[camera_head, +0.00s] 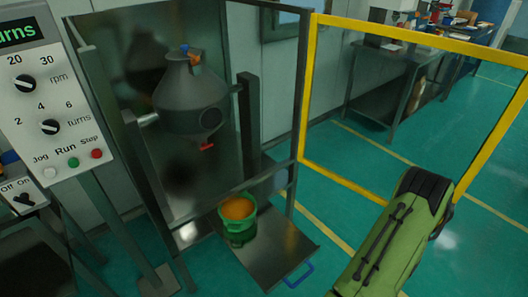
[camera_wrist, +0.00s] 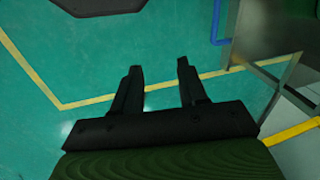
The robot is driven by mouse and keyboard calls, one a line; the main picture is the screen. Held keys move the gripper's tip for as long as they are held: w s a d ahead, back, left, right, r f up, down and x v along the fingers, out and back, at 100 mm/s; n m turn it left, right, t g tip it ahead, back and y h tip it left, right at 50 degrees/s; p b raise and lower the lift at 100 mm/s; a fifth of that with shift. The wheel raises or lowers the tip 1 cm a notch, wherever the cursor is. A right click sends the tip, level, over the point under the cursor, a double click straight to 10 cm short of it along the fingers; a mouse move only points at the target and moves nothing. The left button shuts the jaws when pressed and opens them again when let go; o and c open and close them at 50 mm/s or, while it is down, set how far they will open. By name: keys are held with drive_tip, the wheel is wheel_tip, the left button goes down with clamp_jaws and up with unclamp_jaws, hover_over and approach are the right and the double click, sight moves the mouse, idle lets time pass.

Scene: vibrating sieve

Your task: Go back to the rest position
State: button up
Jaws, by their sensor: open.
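My gripper (camera_wrist: 158,85) shows in the wrist view with its two dark fingers apart and nothing between them. It is over the green floor, with a yellow floor line behind the fingers. In the head view my green arm (camera_head: 385,240) reaches in from the lower right; the fingers are not visible there. A green bucket (camera_head: 239,232) with orange contents stands on a metal tray (camera_head: 272,254), to the left of my arm and apart from it.
A grey vessel (camera_head: 190,100) hangs in a metal frame above the tray. A control panel (camera_head: 45,95) stands at the left. A yellow guard frame (camera_head: 306,95) rises behind my arm. A workbench (camera_head: 415,58) stands at the back.

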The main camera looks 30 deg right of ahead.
drive_tip(key=w+a+r+n+p, duration=0.1)
drive_tip(key=w+a+r+n, duration=0.15)
drive_tip(key=w+r, duration=0.5)
drive_tip(key=w+a+r+n+t+p, duration=0.1)
drive_tip(key=w+a+r+n, duration=0.2)
drive_tip(key=r, duration=0.7)
drive_tip(key=w+a+r+n+p, duration=0.1)
drive_tip(key=w+a+r+n, duration=0.15)
drive_tip(key=w+r, duration=0.5)
drive_tip(key=s+a+r+n+t+p, duration=0.15)
drive_tip(key=a+r+n, duration=0.35)
drive_tip(key=a+r, duration=0.8)
drive_tip(key=s+a+r+n+p, duration=0.2)
drive_tip(key=s+a+r+n, duration=0.1)
drive_tip(key=s+a+r, duration=0.3)
wheel_tip(320, 180, up, 3)
drive_tip(key=shift+s+f+t, duration=0.2)
drive_tip(key=shift+s+t, duration=0.25)
drive_tip(key=shift+s, duration=0.6)
